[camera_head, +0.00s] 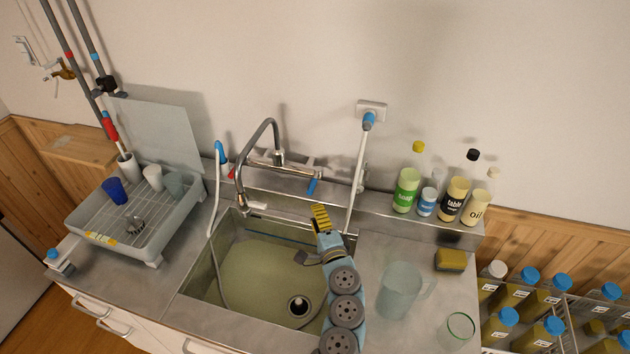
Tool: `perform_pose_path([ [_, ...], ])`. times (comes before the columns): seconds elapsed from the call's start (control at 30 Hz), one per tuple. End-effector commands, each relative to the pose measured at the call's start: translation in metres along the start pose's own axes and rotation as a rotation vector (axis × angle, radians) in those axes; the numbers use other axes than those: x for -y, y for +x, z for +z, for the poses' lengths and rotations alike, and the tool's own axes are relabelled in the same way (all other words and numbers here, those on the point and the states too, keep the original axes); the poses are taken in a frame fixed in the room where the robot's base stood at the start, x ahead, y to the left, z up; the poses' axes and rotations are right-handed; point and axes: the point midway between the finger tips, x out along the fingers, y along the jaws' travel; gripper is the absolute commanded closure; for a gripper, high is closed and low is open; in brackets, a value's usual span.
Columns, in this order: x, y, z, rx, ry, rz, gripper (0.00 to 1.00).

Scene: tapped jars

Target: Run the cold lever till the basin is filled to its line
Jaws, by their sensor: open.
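The steel basin (226,222) is set in the counter, with a round drain (298,305) visible on its floor. A thin dark line (268,236) runs along its back wall. I cannot tell whether it holds water. The tap's curved spout (262,130) ends above the basin's back left; no stream shows. The blue-tipped cold lever (312,186) is on the tap's right, the red-tipped lever (232,173) on its left. My gripper (320,214), with yellow fingers, is open over the basin's back right, just in front of the cold lever and apparently apart from it.
A dish rack (152,248) with cups stands left. A hose (216,200) hangs into the basin. A white upright pipe (357,170) rises behind my gripper. Bottles (407,190) line the back ledge. A sponge (450,260), clear jug (400,290) and glass (458,330) stand right.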

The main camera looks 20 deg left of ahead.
Motion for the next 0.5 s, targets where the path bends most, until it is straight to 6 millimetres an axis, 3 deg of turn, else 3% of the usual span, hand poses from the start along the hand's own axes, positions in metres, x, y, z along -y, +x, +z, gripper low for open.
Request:
perform_pose_path([
  [0.5,0.000,0.034,0.000,0.000,-0.002,0.000,0.60],
])
